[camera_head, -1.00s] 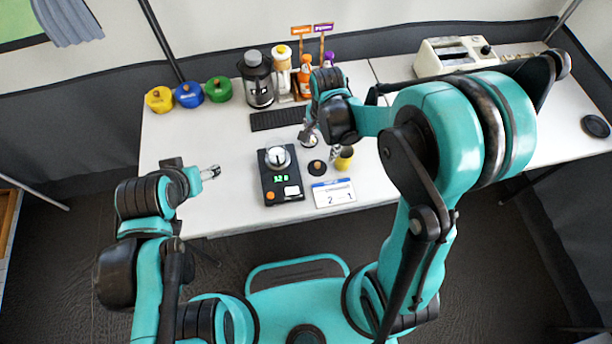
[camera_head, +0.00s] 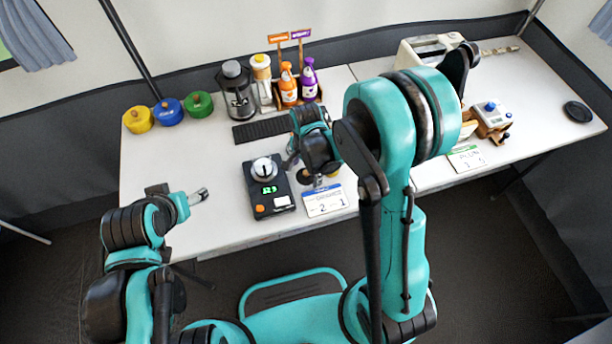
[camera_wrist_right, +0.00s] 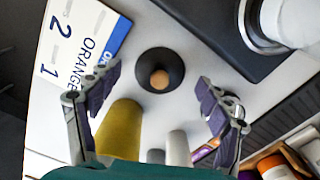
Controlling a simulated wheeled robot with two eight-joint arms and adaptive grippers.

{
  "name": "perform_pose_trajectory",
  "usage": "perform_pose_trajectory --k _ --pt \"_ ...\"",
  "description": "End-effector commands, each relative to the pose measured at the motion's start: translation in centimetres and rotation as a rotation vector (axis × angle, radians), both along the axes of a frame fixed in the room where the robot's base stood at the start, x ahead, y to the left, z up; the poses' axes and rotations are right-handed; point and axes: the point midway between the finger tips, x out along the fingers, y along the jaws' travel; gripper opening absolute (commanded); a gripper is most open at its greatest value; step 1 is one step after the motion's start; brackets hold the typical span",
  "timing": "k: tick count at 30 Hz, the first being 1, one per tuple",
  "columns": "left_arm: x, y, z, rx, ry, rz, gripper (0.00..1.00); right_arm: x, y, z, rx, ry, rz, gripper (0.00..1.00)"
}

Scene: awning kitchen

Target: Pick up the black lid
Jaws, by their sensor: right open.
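The black lid, a small round disc with a wooden knob, lies on the white table in the right wrist view (camera_wrist_right: 148,62). In the head view it is mostly hidden behind my right gripper (camera_head: 304,172). In the right wrist view my right gripper (camera_wrist_right: 160,98) is open and empty, with its two padded fingers spread wide on either side below the lid, apart from it. My left gripper (camera_head: 198,196) is over the left front of the table, away from the lid; its finger gap is too small to read.
A black scale (camera_head: 270,203) with a silver piece on it stands left of the lid, and a number card (camera_head: 325,202) lies in front. A yellow cup (camera_wrist_right: 118,128) is close to my right fingers. Bottles (camera_head: 309,83) and a black grinder (camera_head: 237,88) stand behind. Another black disc (camera_head: 577,111) lies far right.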

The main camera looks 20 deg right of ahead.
Motion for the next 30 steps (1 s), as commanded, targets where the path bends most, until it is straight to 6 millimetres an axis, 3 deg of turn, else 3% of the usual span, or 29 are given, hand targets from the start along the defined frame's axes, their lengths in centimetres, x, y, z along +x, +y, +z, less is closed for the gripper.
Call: perform_pose_trajectory --k 1,7,11,23,30 --pt "0.0 0.0 0.1 0.000 0.000 0.000 0.70 0.0 0.0 0.1 0.000 0.000 0.000 0.76" --pt "0.0 0.0 0.1 0.000 0.000 0.000 0.70 0.0 0.0 0.1 0.000 0.000 0.000 0.23" --pt "0.0 0.0 0.0 0.000 0.000 0.000 0.70 0.0 0.0 0.0 0.000 0.000 0.000 0.00" --pt "0.0 0.0 0.3 0.000 0.000 0.000 0.70 0.0 0.0 0.6 0.000 -0.001 0.000 0.00" --pt "0.0 0.0 2.6 0.000 0.000 0.000 0.70 0.0 0.0 5.3 0.000 0.000 0.000 0.00"
